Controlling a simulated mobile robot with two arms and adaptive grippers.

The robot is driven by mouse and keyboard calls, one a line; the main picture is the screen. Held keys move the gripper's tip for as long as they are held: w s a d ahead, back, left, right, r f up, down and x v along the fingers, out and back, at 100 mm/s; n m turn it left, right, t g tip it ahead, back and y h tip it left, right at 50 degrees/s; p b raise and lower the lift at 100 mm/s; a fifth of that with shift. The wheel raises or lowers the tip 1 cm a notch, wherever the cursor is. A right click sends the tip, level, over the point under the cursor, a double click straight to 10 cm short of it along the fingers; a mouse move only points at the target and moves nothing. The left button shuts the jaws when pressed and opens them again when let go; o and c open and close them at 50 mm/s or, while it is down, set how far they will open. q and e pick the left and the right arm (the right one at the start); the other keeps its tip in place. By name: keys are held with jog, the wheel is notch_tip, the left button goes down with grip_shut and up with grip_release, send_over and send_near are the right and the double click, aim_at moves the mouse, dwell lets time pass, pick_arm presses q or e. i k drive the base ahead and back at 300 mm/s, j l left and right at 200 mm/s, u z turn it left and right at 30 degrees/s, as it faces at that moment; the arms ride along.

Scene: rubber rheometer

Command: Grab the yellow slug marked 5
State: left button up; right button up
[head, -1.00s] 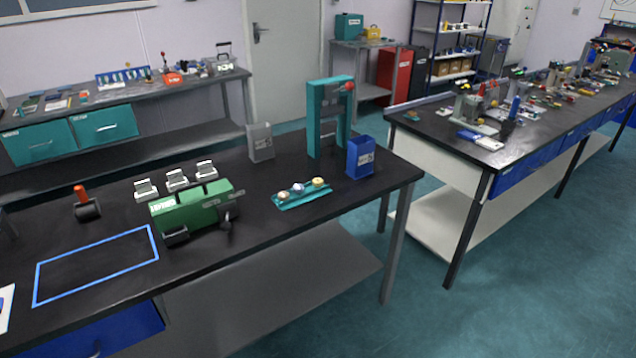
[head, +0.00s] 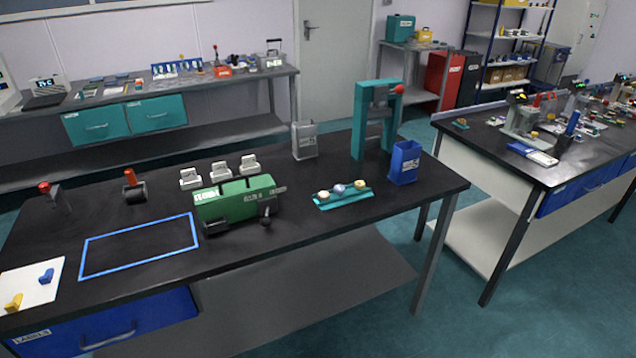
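A small teal tray (head: 330,205) lies near the front right of the black bench. It holds a row of three small round pieces: a yellowish one (head: 323,195) at the left, a pale lilac one (head: 340,188) in the middle and a yellowish one (head: 359,184) at the right. No number is readable on any of them, so I cannot tell which is marked 5. Neither of my grippers is in view.
A green machine (head: 238,205) stands left of the tray. A blue-outlined area (head: 140,225) is empty. A white sheet (head: 35,275) bears small yellow and blue pieces.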

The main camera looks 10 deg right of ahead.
aim_at(359, 185)
jog(key=i+l+u, duration=0.15)
jog(key=l+u, duration=0.15)
jog(key=l, duration=0.25)
jog(key=i+l+u, duration=0.1)
jog(key=l+u, duration=0.25)
jog(key=l, duration=0.2)
jog(key=l+u, duration=0.3)
jog(key=l, duration=0.3)
